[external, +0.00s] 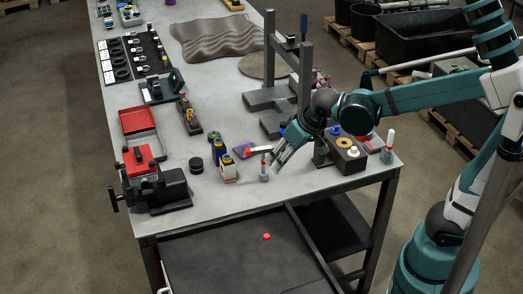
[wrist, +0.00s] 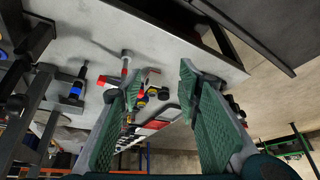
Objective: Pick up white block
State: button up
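A small whitish block (external: 228,173) stands on the grey workbench, left of my gripper in the external view, close to a dark blue and yellow bottle. I cannot tell if it is apart from the bottle. A white piece with a red end (external: 260,149) lies behind it, near a purple pad. My gripper (external: 281,158) is above the bench near its front edge, tilted down and left, right of a small grey and red upright tool (external: 264,170). In the wrist view my gripper (wrist: 158,82) has its green-padded fingers wide apart, with nothing held. The white block is not clearly identifiable there.
A black vise (external: 158,188) and an open red case (external: 140,125) stand at the left. A grey press frame (external: 303,75) rises behind my gripper. A dark holder with rings (external: 341,153) is at right.

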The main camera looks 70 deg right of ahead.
jog(key=w+d+m+g+h+p, duration=0.1)
jog(key=w+d+p, duration=0.15)
jog(key=w, duration=0.35)
jog(key=w+d+m+p, duration=0.1)
jog(key=w+m+p, duration=0.15)
jog(key=w, duration=0.35)
jog(key=m+g+h+p, duration=0.1)
jog(key=m+p, duration=0.1)
jog(key=p, duration=0.4)
send_near(228, 158)
jog(key=shift+w+f, duration=0.15)
jog(key=shift+f, duration=0.25)
jog(key=shift+x, duration=3.4)
jog(key=shift+x, duration=2.55)
